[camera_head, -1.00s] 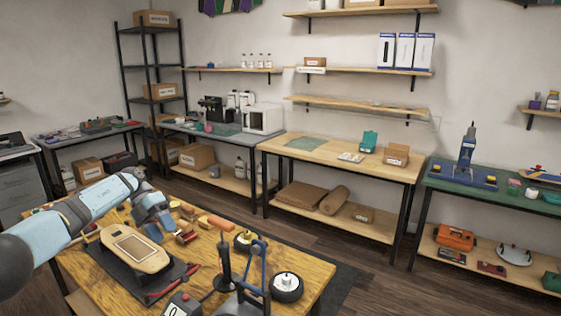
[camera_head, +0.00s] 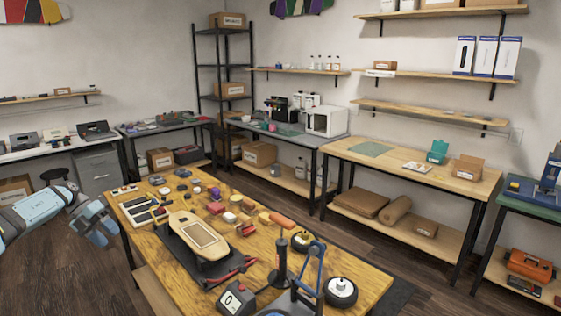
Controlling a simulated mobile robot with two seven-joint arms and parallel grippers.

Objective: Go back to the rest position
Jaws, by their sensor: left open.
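My left arm comes in from the left edge, and my left gripper (camera_head: 100,225) is off the left side of the wooden workbench (camera_head: 262,272). The gripper is open and no object shows in it. It is apart from the skateboard deck (camera_head: 197,235), which lies on a black stand on the workbench. My right gripper is out of the picture.
The workbench holds several small coloured parts, a black post (camera_head: 280,272), a blue-framed tool (camera_head: 313,268), a wheel (camera_head: 341,291) and a grey box with a display (camera_head: 236,298). A stool (camera_head: 54,175) stands behind my left arm. Dark floor is free to the left.

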